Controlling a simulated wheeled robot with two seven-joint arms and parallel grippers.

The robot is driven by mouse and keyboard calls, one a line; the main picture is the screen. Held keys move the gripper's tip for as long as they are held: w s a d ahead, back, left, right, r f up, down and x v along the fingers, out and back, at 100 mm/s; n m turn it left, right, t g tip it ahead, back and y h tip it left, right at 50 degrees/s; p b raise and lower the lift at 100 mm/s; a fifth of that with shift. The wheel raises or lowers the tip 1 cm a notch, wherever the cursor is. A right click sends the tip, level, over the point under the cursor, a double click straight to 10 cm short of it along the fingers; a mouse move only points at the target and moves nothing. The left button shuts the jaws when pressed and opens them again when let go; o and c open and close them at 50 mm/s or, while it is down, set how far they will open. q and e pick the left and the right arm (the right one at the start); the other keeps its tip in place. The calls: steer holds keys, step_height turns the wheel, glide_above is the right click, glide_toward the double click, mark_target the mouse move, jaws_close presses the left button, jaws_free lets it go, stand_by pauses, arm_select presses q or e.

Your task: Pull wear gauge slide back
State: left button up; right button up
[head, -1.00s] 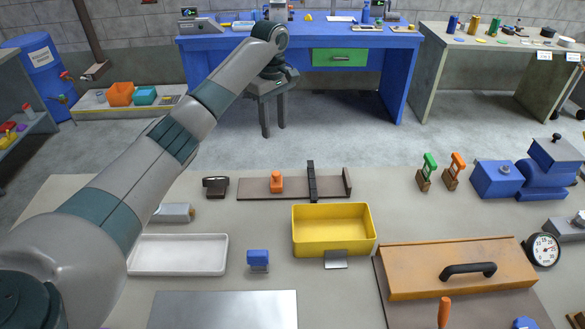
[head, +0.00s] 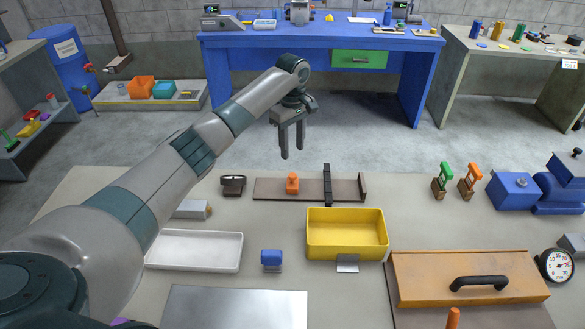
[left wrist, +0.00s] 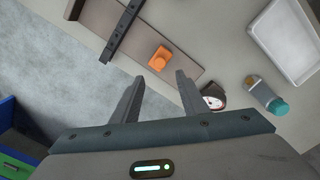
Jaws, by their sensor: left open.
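An orange slide block (head: 292,184) with a small knob sits on a long brown board (head: 268,190) near the far edge of the workbench. A black bar (head: 327,185) stands across the board to the right of the block. My left gripper (head: 292,153) is open and empty, fingers pointing down, above and beyond the orange block in the picture. In the left wrist view, the orange block (left wrist: 160,58) shows just past the gap between the open fingertips (left wrist: 159,79), not between them. My right gripper is not in view.
A dark gauge (head: 233,184) lies left of the board. A yellow bin (head: 347,250) and a white tray (head: 195,236) are nearer. Green and orange-handled stamps (head: 440,190) stand to the right.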

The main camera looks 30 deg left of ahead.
mark_target(292, 175)
arm_select(q)
step_height(292, 175, down, 10)
steer(key=shift+r+p, duration=0.25)
steer(key=shift+p, duration=1)
steer(key=shift+f, duration=0.55)
steer(key=shift+c, duration=0.2)
jaws_close()
